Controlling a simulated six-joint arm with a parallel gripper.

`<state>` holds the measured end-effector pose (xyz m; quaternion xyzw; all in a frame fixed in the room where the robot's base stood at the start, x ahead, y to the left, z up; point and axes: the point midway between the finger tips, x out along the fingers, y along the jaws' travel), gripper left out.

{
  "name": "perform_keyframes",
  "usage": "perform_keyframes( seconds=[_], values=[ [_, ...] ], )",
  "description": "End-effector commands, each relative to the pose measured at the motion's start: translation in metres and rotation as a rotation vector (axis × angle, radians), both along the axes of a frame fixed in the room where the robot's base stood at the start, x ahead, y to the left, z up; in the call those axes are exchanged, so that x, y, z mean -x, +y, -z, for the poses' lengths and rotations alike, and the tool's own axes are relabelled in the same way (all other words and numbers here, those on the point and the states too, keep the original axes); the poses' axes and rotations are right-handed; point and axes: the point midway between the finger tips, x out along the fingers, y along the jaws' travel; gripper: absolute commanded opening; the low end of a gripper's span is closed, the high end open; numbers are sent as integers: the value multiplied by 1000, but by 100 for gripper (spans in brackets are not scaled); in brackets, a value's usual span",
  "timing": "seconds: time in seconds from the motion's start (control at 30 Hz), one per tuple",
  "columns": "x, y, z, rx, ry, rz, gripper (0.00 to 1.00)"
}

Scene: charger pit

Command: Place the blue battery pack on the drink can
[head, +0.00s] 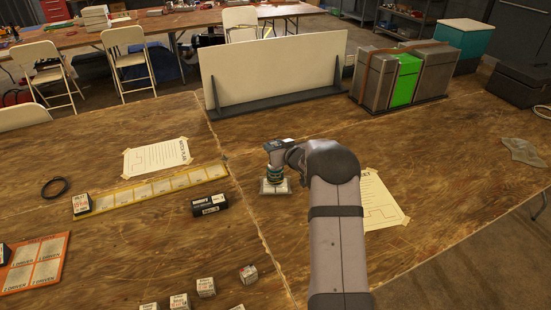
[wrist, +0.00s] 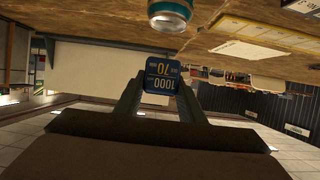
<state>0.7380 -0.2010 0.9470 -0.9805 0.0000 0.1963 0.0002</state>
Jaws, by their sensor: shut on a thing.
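The blue battery pack (wrist: 161,75), with yellow print on its face, is between the two fingers of my gripper (wrist: 160,87) in the wrist view. My gripper is shut on it. The wrist view is upside down, and the drink can (wrist: 170,13) shows at its top edge, teal with a silver end, partly cut off. The pack is apart from the can in that picture. My arm and gripper hide most detail there, and the pack is not clear.
Several small white boxes (head: 205,287) are at the front. A white panel (head: 275,73) and grey and green cases (head: 404,78) stand at the back. The right tabletop is mostly clear.

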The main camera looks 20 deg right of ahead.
Motion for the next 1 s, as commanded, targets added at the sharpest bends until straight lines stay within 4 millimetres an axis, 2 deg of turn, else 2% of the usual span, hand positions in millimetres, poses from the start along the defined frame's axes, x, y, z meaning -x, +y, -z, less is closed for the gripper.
perform_keyframes(
  seconds=[0.37,0.67,1.0],
  values=[
    [-1,0,14,0,-3,-1,7],
    [-1,0,44,1,-3,-1,7],
    [-1,0,47,1,-5,0,7]
  ],
)
